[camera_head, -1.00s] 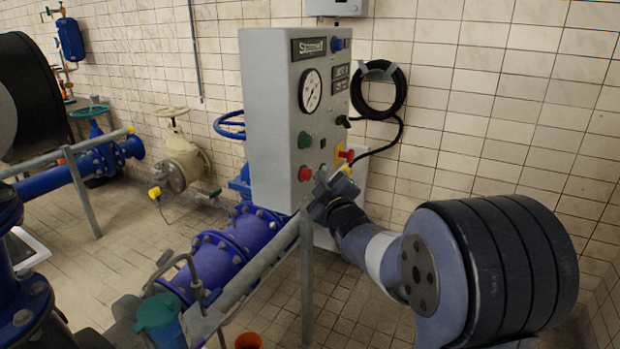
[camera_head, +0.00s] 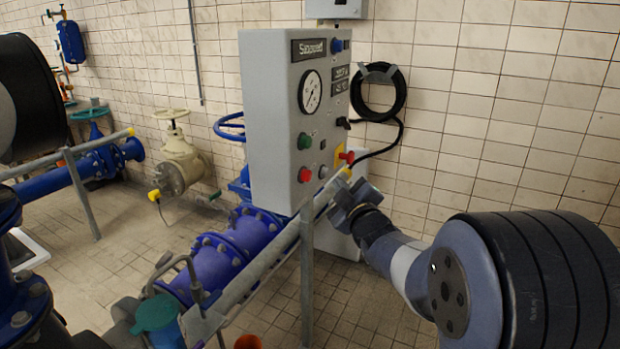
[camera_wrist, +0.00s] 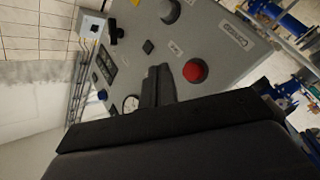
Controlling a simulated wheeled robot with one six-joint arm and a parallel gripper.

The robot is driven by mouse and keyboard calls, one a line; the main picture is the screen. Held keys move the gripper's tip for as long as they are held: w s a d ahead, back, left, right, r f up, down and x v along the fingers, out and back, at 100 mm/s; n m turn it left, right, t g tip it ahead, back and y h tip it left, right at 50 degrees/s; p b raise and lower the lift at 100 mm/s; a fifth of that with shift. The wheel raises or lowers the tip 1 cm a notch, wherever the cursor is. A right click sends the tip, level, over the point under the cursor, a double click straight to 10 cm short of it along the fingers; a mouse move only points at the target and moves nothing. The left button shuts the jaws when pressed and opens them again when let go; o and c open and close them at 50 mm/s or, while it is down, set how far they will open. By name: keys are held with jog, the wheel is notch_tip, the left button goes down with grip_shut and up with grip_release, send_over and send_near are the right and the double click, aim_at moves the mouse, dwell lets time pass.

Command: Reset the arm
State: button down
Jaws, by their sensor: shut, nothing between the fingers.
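My arm reaches in from the lower right of the head view. My gripper (camera_head: 350,192) is in front of the lower right of the grey control panel (camera_head: 272,125), close to the railing's end. In the wrist view its dark fingers (camera_wrist: 158,84) are together with nothing between them, over the panel face (camera_wrist: 222,45). I see a gap between the gripper and the panel in the head view. The wrist view also shows a red button (camera_wrist: 194,71) right of the fingers and a round gauge (camera_wrist: 131,103) to their left.
A grey railing (camera_head: 265,265) runs in front of the panel beside my gripper. Blue pipes (camera_head: 222,255) lie behind the railing. A coiled black hose (camera_head: 402,92) hangs on the tiled wall (camera_head: 455,100). The space between that wall and my arm looks free.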

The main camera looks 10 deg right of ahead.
jog(key=w+a, duration=0.1)
jog(key=a, duration=0.1)
jog(key=w+a, duration=0.1)
jog(key=a, duration=0.1)
jog(key=shift+w+p, duration=0.3)
jog(key=shift+w, duration=0.1)
